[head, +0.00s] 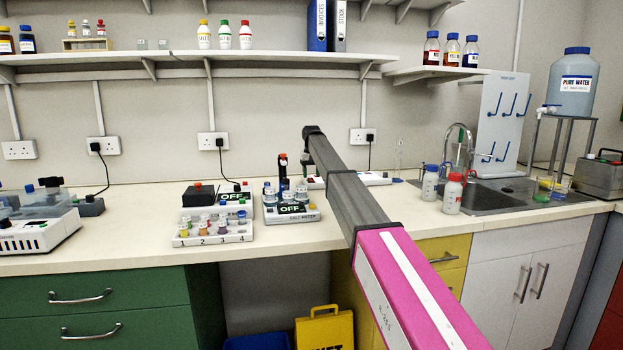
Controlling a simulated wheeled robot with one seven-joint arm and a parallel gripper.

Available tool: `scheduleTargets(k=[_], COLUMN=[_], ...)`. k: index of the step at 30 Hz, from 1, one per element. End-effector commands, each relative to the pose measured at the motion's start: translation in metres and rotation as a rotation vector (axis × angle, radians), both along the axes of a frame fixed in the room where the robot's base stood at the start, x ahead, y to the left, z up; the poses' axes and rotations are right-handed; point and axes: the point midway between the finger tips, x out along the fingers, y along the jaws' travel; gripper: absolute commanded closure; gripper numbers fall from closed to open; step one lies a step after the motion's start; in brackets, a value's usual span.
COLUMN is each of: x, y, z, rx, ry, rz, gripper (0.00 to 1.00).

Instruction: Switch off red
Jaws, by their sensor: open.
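No switch plainly marked red can be picked out. A white unit (217,194) at centre left has an OFF label and a small red spot (237,188) on top. A second white unit (291,215) to its right, also labelled OFF, holds several blue-capped containers. Another white device (372,179) lies behind my arm, partly hidden, with a small red part near its left end. My arm reaches from the lower right over the bench. My gripper (305,160) hangs small and dark at its far end, above and behind the second unit, open and apparently empty.
A numbered rack (213,233) of coloured pots stands at the bench front. A dark upright tool (283,172) stands close to my gripper. Two wash bottles (452,194) stand by the sink (487,198). Bare bench (130,212) lies left of the rack.

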Motion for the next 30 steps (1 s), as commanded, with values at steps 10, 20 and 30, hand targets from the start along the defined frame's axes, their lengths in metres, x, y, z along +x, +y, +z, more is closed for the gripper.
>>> scheduleTargets(k=[10,20,30], x=[0.000,0.000,0.005], y=[0.000,0.000,0.001], z=[-0.019,-0.018,-0.017], rx=[0.000,0.000,-0.033], ry=[0.000,0.000,0.114], rz=[0.000,0.000,0.000], gripper=[0.49,0.98,0.98])
